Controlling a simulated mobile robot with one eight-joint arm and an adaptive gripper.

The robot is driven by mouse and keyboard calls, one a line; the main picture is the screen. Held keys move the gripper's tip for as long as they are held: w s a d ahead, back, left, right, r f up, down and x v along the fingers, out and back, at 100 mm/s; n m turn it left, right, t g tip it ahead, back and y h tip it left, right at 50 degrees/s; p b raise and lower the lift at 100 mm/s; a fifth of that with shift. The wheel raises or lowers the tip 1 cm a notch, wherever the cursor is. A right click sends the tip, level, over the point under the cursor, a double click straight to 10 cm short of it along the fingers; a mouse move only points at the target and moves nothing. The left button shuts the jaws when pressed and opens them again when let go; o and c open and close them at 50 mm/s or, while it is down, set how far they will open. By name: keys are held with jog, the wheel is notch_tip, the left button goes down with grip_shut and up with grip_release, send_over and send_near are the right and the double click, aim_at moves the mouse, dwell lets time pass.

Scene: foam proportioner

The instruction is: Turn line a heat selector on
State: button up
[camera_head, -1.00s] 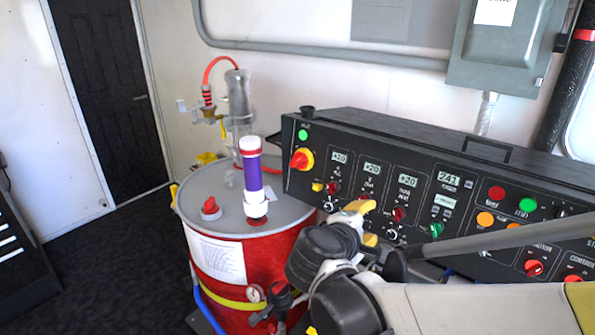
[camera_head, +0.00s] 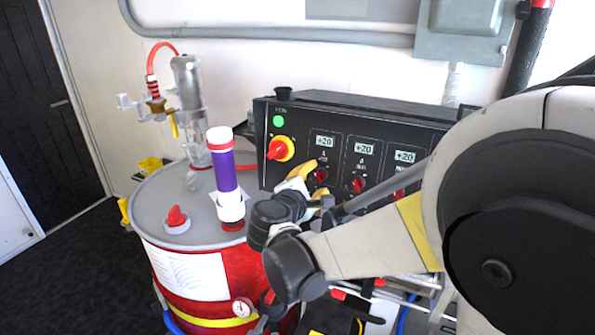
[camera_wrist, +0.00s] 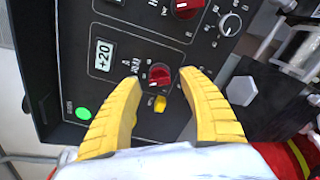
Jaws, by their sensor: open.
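The line A heat selector appears to be the red knob (camera_head: 320,175) below the leftmost +20 display (camera_head: 325,142) on the black panel; its label is too small to read surely. In the wrist view the red knob (camera_wrist: 160,76) sits between the yellow fingertips, beside the +20 display (camera_wrist: 103,55) and a small yellow knob (camera_wrist: 160,104). My gripper (camera_head: 316,182) is open in front of this column. Its fingers (camera_wrist: 162,79) stand either side of the red knob; I cannot tell whether they touch it. The right finger hides part of the panel.
More red knobs (camera_head: 358,185) and displays continue rightward, partly behind my arm. A red-yellow main switch (camera_head: 280,149) and green light (camera_head: 278,121) are at the panel's left. The red drum (camera_head: 178,213) with a purple-white cylinder (camera_head: 225,178) stands close left of my gripper.

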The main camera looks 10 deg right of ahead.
jog(key=shift+x, duration=0.95)
grip_shut()
jog(key=shift+m, duration=0.4)
jog(key=m, duration=0.5)
jog(key=shift+m, duration=0.3)
jog(key=m, duration=0.5)
jog(key=shift+m, duration=0.3)
